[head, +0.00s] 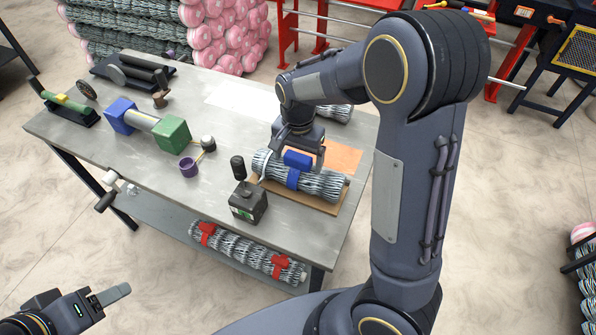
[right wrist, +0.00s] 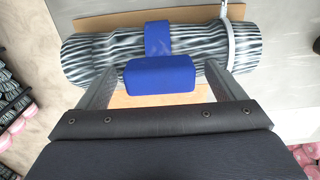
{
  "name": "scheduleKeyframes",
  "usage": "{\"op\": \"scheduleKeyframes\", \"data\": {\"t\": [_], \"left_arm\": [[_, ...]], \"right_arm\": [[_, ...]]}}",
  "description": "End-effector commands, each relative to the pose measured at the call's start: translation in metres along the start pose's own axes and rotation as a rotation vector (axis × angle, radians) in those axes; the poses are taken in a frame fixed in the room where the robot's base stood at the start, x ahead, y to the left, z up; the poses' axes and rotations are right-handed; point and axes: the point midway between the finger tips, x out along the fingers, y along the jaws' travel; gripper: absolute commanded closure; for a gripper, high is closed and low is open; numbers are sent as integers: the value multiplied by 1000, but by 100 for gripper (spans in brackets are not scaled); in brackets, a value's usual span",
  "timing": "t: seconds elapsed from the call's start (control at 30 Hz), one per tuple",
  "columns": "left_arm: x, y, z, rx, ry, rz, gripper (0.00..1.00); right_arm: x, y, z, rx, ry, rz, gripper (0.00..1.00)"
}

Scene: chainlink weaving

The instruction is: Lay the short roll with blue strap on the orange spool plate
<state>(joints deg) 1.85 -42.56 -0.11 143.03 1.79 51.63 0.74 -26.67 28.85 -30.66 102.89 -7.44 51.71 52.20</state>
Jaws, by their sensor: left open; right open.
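The short roll with blue strap (head: 327,183), a bundle of grey wire mesh, lies on a tan board (head: 323,206) near the table's right front edge. A blue block (head: 298,159) shows at its strap. My right gripper (head: 300,170) is open above the roll; in the right wrist view its fingers (right wrist: 157,86) stand either side of the blue block (right wrist: 165,76), and the roll (right wrist: 90,55) lies beyond. An orange sheet (head: 340,157), perhaps the orange spool plate, lies behind the roll, partly hidden by my arm. My left gripper (head: 119,293) is open and empty, away from the table.
A purple cup (head: 188,167) and a blue-and-green block piece (head: 145,122) sit further left. Another mesh roll (head: 338,113) lies at the back. A red-strapped roll (head: 245,252) lies on the lower shelf.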

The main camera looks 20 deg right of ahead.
Motion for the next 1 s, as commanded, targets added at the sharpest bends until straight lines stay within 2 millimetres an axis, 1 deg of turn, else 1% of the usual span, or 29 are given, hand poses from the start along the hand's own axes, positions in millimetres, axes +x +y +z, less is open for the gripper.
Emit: {"op": "scheduleKeyframes", "data": {"t": [0.2, 0.23, 0.9, 1.0], "left_arm": [[0, 0, 0, 0, 0, 0, 46], [0, 0, 0, 0, 0, 0, 46], [0, 0, 0, 0, 0, 0, 46], [0, 0, 0, 0, 0, 0, 46]], "right_arm": [[1, 0, 0, -1, 0, -1, 11], [1, 0, 0, -1, 0, -1, 12], [1, 0, 0, -1, 0, -1, 100], [0, -1, 0, -1, 1, -4, 100]]}}
